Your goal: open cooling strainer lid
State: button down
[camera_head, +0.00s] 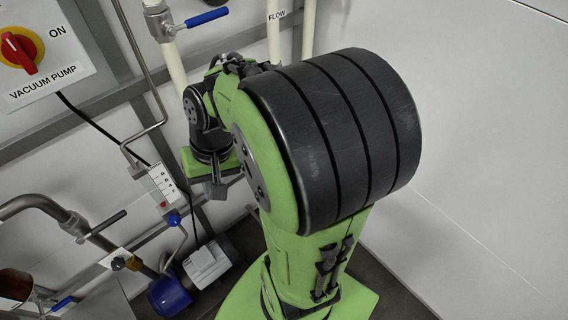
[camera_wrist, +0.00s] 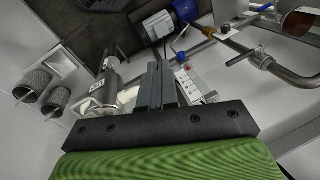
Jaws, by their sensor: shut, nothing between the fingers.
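My gripper (camera_wrist: 158,72) is shut and empty in the wrist view, its two grey fingers together. In the head view my gripper (camera_head: 215,190) points down, partly hidden by my own arm. A metal cylindrical fitting (camera_wrist: 108,82) with a small label stands left of the fingers in the wrist view, apart from them. It may be the cooling strainer, but its label is too small to read. I cannot make out a lid on it, and its lower part is hidden behind my gripper's mount. I cannot pick out the strainer in the head view.
A white numbered box (camera_head: 160,185) and a blue-ended pump (camera_head: 170,296) are below left of my arm. Pipes with a blue-handled valve (camera_head: 205,18) run up the wall. A vacuum pump switch (camera_head: 22,50) is at upper left. Two mesh-textured cylinders (camera_wrist: 38,80) show in the wrist view.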

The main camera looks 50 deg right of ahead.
jog(key=w+d+f+m+t+y+b, duration=0.1)
jog(key=d+f+m+t+y+b, duration=0.5)
jog(key=f, duration=0.6)
jog(key=w+d+f+m+t+y+b, duration=0.1)
jog(key=d+f+m+t+y+b, duration=0.15)
jog(key=d+f+m, duration=0.75)
jog(key=s+d+f+m+t+h+b, duration=0.7)
jog(key=s+d+f+m+t+h, duration=0.35)
jog(key=m+t+h, duration=0.55)
jog(key=w+d+r+m+g+p, duration=0.1)
jog(key=w+r+g+p, duration=0.1)
jog(key=w+r, duration=0.6)
jog(key=shift+w+d+r, duration=0.15)
jog(key=shift+d+r, duration=0.2)
jog(key=shift+r, duration=0.2)
